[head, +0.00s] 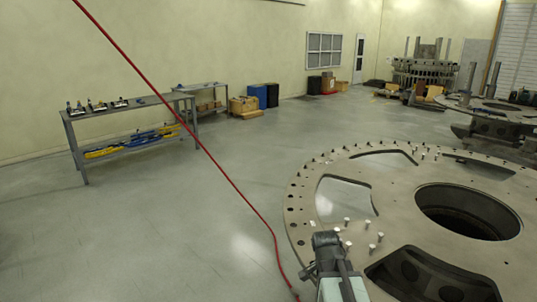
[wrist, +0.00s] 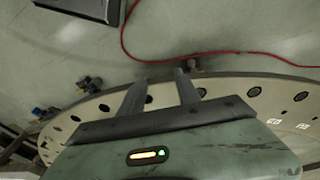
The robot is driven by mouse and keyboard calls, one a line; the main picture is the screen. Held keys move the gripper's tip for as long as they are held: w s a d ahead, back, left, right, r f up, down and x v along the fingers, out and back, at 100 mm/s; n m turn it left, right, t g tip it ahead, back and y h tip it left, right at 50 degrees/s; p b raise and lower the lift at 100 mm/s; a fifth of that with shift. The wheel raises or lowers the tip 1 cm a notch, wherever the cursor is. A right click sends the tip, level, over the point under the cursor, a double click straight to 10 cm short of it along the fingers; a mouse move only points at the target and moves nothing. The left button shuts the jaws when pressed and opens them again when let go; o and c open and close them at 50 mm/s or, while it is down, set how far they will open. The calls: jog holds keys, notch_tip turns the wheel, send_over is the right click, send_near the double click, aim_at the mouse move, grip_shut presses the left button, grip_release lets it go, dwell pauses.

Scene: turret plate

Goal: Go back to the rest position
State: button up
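My gripper (head: 325,243) is over the near left edge of the large turret plate (head: 400,190) in the head view. In the wrist view, my gripper (wrist: 161,78) has its two dark fingers apart, with nothing between them. The plate's curved rim with holes (wrist: 228,98) passes beneath the fingers there. In the head view the plate has a round central opening, large cut-outs, and several pale pins standing near my gripper. Whether the fingers touch the plate cannot be told.
A red cable (head: 215,168) runs from the upper left down to the floor beside the plate; it also shows in the wrist view (wrist: 215,53). A workbench (head: 125,108) with tools stands at the left. Boxes (head: 245,105) and drums stand behind.

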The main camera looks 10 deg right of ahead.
jog(key=s+a+n+y, duration=0.1)
jog(key=a+n+y, duration=0.1)
jog(key=a+n, duration=0.7)
jog(key=n, duration=0.3)
jog(key=shift+s+f, duration=0.15)
jog(key=shift+s, duration=0.2)
